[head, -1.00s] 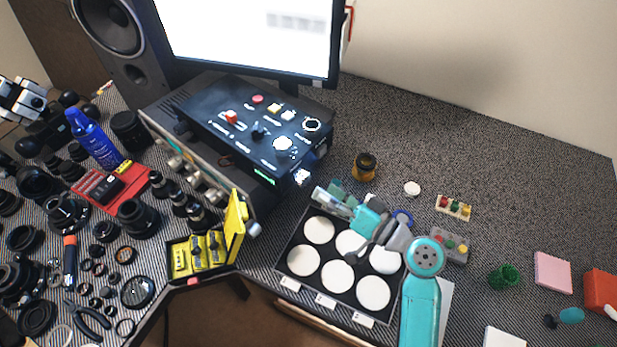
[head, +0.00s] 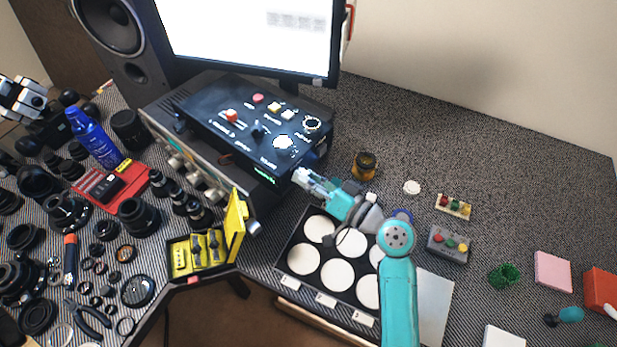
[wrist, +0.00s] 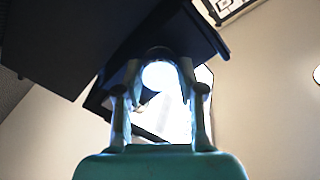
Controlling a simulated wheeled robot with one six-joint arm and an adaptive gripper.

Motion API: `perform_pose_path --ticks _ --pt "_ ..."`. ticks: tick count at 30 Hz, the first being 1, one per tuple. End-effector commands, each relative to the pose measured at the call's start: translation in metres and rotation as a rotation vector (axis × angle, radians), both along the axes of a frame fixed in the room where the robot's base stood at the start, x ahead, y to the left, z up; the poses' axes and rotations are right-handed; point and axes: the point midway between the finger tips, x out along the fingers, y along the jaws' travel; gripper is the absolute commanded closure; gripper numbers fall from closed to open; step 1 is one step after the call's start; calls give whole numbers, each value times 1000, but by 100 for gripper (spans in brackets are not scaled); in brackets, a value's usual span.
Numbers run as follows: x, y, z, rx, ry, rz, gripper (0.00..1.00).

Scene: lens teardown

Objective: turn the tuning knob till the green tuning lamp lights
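The dark control box (head: 222,104) stands below the monitor with buttons, dials and a lever on top. A pale round knob (head: 299,175) sits at its right side, partly covered by my gripper (head: 308,180). In the wrist view, my gripper's two fingers (wrist: 160,85) stand apart on either side of a bright round knob face (wrist: 158,76). I cannot tell whether they touch it. A small green glowing strip (head: 265,181) shows on the box's front edge; I cannot tell whether it is the tuning lamp.
A black tray with white discs (head: 285,262) lies below my arm. An amber jar (head: 364,165) stands right of the gripper. A yellow case (head: 236,222) stands open at the left. Lens parts crowd the left; the back right is mostly clear.

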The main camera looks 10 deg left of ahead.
Motion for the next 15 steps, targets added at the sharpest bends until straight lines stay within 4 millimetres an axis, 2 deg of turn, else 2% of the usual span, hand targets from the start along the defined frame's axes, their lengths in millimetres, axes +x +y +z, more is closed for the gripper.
perform_pose_path --ticks 6,15 --pt "0 0 0 11 18 0 96" --pt "1 0 -1 119 189 -1 96"
